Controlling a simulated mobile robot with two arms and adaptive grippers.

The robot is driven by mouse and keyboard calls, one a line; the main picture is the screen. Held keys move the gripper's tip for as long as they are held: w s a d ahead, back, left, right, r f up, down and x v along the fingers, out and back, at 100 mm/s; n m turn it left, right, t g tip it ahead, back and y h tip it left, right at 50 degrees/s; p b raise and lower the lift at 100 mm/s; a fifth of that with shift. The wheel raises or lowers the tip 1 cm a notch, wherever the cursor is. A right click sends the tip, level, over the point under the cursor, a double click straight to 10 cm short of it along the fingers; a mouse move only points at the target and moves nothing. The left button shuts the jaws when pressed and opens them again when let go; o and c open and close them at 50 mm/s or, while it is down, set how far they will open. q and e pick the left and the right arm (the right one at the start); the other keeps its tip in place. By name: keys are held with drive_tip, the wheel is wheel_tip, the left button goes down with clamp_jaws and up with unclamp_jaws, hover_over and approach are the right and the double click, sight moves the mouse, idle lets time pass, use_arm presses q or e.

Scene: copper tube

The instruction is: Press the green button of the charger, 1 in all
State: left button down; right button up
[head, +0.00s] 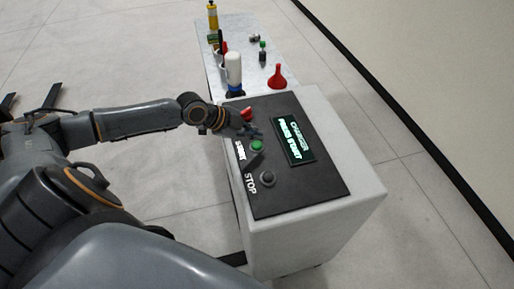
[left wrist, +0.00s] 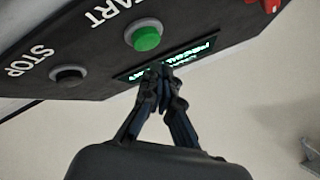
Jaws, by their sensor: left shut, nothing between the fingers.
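The charger (head: 328,190) is a white box with a dark sloped panel. Its green button (head: 257,146) sits beside the word START, and it also shows in the left wrist view (left wrist: 146,38) with a pale ring around it. My left gripper (head: 254,133) is shut and empty, over the panel just beyond the green button in the head view. In the left wrist view its closed fingertips (left wrist: 162,72) appear below and slightly right of the button, in front of the screen. I cannot tell whether they touch the panel. My right gripper is not in view.
A black button (head: 267,178) is beside STOP, and a red button (head: 246,114) is at the panel's far end. A lit screen (head: 293,140) lies to the right. Behind stands a table (head: 241,37) with a white bottle, a red funnel (head: 277,77) and other items.

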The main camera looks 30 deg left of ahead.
use_arm(q)
drive_tip(key=shift+f, duration=0.5)
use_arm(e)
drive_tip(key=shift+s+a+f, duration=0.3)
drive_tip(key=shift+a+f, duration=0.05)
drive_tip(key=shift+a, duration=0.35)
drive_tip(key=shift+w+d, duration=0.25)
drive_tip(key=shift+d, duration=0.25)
use_arm(q)
drive_tip(key=shift+f, duration=0.15)
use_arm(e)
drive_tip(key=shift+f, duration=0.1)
use_arm(q)
drive_tip(key=shift+f+b, duration=0.3)
drive_tip(key=shift+b, duration=0.1)
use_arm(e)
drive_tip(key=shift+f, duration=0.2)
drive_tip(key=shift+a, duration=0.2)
